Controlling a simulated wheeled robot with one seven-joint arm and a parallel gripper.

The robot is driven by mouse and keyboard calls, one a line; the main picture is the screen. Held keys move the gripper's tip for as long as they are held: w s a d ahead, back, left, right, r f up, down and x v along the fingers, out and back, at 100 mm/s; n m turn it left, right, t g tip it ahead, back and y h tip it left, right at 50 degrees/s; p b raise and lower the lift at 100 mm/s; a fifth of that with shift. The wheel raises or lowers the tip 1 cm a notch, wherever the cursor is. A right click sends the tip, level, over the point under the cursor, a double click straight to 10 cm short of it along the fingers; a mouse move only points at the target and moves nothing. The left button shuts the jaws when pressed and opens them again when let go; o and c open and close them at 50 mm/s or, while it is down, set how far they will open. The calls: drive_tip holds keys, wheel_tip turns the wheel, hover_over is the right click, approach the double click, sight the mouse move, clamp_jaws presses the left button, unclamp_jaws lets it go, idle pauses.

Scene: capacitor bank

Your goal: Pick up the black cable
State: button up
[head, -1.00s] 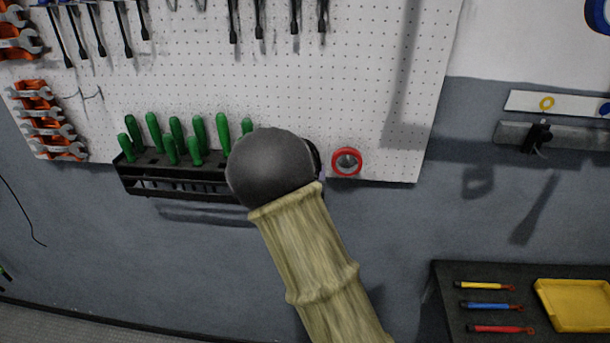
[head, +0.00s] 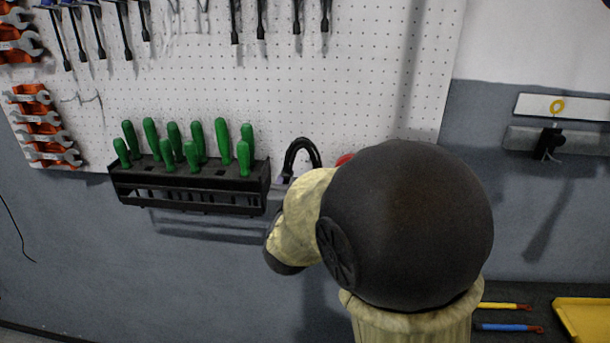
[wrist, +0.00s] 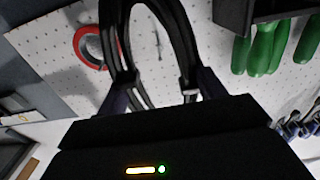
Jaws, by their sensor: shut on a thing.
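The black cable (head: 302,151) shows in the head view as a dark loop in front of the pegboard, just right of the screwdriver rack. Its lower part is hidden behind my arm. In the wrist view the cable (wrist: 184,40) rises as a long loop from between the fingers of my gripper (wrist: 162,90). My gripper is shut on the cable, near the loop's lower end. The exact contact is partly dark. In the head view my arm covers most of the gripper.
A black rack (head: 190,190) of green screwdrivers is close on the left. A red tape roll (wrist: 90,47) hangs beside the cable, mostly hidden by my arm in the head view. The pegboard (head: 360,80) is close behind. A yellow tray (head: 585,318) is at lower right.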

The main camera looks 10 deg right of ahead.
drive_tip(key=b+v, duration=0.1)
drive_tip(key=v, duration=0.9)
drive_tip(key=shift+b, duration=0.35)
drive_tip(key=shift+s+r, duration=0.1)
drive_tip(key=w+f, duration=0.5)
drive_tip(key=f, duration=0.5)
drive_tip(key=w+f, duration=0.4)
drive_tip(key=f, duration=0.5)
drive_tip(key=d+f+n+y, duration=0.1)
drive_tip(key=d+f+y, duration=0.1)
drive_tip(key=f, duration=1)
drive_tip(key=s+d+f+n+y, duration=0.1)
drive_tip(key=d+f+n+y, duration=0.1)
drive_tip(key=f, duration=0.9)
drive_tip(key=shift+d+f+n+t+y, duration=0.35)
drive_tip(key=shift+d+y, duration=0.45)
drive_tip(key=shift+d, duration=0.3)
drive_tip(key=shift+s, duration=0.15)
